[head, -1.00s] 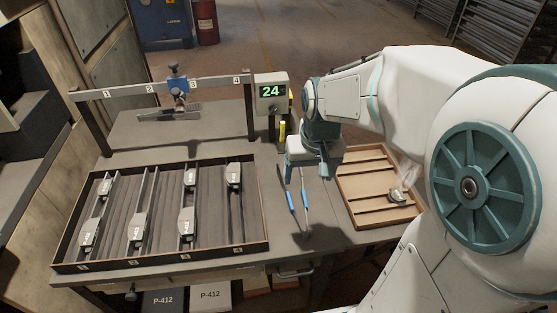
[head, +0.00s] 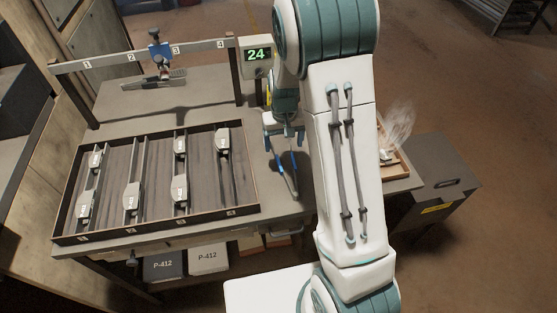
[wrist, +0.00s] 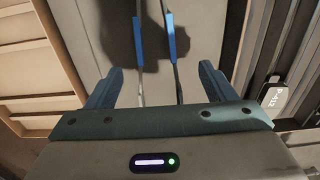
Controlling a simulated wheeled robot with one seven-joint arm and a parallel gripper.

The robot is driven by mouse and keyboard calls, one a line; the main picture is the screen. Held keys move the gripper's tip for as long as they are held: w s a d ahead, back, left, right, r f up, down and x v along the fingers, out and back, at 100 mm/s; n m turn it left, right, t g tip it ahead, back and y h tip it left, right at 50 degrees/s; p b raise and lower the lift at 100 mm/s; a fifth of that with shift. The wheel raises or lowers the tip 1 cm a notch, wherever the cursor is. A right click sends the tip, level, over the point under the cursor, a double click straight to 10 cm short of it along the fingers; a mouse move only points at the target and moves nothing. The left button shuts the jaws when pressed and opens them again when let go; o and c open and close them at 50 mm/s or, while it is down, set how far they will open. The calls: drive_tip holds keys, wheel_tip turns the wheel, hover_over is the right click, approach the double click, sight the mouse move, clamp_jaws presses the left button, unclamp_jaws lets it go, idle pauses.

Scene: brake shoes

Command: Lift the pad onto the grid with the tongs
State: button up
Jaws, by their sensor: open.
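Which surface is the grid, I cannot tell.
A dark-framed tray (head: 160,236) with several grey pieces on rails fills the bench's left. Behind it stands a numbered crossbar (head: 105,61) with a blue clamp (head: 160,52). A display (head: 257,55) reads 24. My arm hides part of the bench right of the tongs.

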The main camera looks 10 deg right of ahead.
sight(285, 164)
drive_tip(key=shift+s+d+f+p, duration=0.15)
drive_tip(key=shift+f+p, duration=0.2)
drive_tip(key=shift+f, duration=1.3)
drive_tip(key=shift+d+f+p, duration=0.1)
drive_tip(key=shift+f+p, duration=0.2)
drive_tip(key=shift+f, duration=1.35)
clamp_jaws()
